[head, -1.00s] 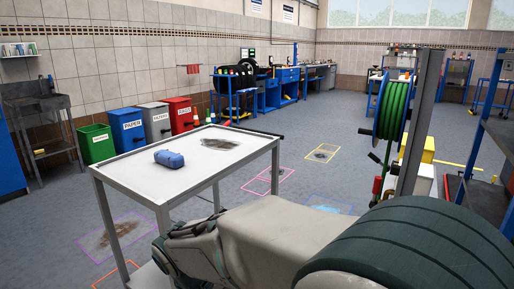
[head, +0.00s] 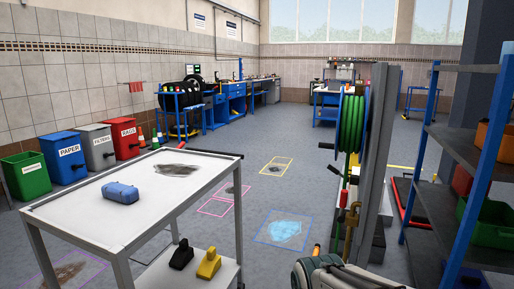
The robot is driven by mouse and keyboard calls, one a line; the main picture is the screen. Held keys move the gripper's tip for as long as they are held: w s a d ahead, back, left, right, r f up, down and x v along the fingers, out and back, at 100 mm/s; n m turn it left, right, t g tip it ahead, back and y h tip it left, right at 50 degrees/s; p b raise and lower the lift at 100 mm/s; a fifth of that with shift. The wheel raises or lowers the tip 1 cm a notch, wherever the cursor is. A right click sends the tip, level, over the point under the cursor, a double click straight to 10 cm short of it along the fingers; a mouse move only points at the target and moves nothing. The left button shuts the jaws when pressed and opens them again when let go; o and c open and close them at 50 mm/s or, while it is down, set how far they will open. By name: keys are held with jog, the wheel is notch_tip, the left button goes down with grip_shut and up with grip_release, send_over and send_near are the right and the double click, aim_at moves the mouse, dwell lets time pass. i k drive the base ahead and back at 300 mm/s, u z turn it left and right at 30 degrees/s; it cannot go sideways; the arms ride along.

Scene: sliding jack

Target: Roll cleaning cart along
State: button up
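The cleaning cart (head: 75,222) stands at the left in the head view, close in front of me. It has a pale flat top, grey metal legs and a lower shelf (head: 215,272). A blue rounded object (head: 121,193) lies on the top, and a dark stain (head: 175,169) marks it farther back. A black bar that looks like a handle (head: 213,151) shows at its far end. A black and a yellow wedge-like piece (head: 208,264) sit on the lower shelf. Part of my arm shows at the bottom edge, right of the cart. My gripper is not visible.
Outlined floor patches lie beyond the cart: pink (head: 216,206), yellow (head: 276,166), and blue with a puddle (head: 287,229). A green hose reel (head: 351,124) on a post and a shelf rack (head: 450,160) stand right. Several bins (head: 66,158) line the left.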

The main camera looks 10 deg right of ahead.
aim_at(169, 181)
jog(key=z, duration=0.6)
jog(key=i, duration=1.7)
jog(key=u, duration=1.3)
jog(key=i, duration=0.5)
jog(key=u, duration=0.1)
